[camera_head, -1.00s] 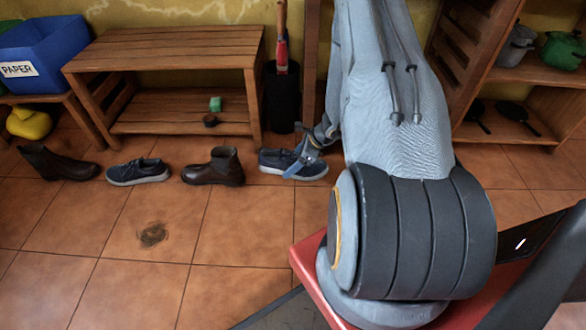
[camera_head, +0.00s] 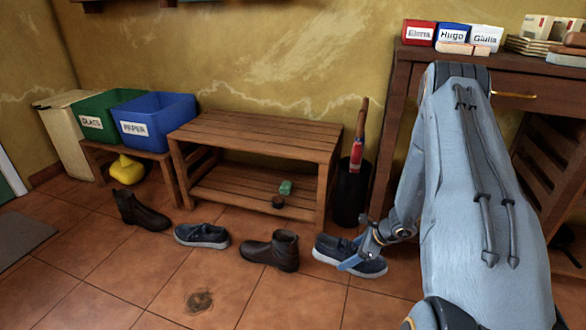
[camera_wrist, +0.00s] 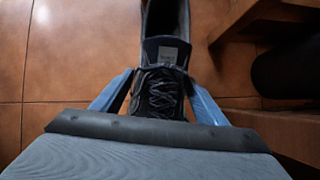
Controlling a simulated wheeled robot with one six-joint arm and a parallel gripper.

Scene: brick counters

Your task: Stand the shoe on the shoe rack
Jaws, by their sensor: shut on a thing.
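My gripper (camera_head: 358,258) is shut on a dark blue shoe (camera_head: 330,247) with a pale sole, at the right end of a row of shoes on the floor. In the wrist view the laced shoe (camera_wrist: 160,92) sits between my two blue fingers. The shoe is at floor level; I cannot tell whether it touches the tiles. The wooden shoe rack (camera_head: 256,137) stands behind the row, left of my gripper. Its slatted top is bare. Its lower shelf (camera_head: 235,190) holds a green thing (camera_head: 286,187) and a small dark round thing (camera_head: 278,202).
A brown boot (camera_head: 272,250), another blue shoe (camera_head: 201,235) and a second brown boot (camera_head: 140,212) stand to the left.

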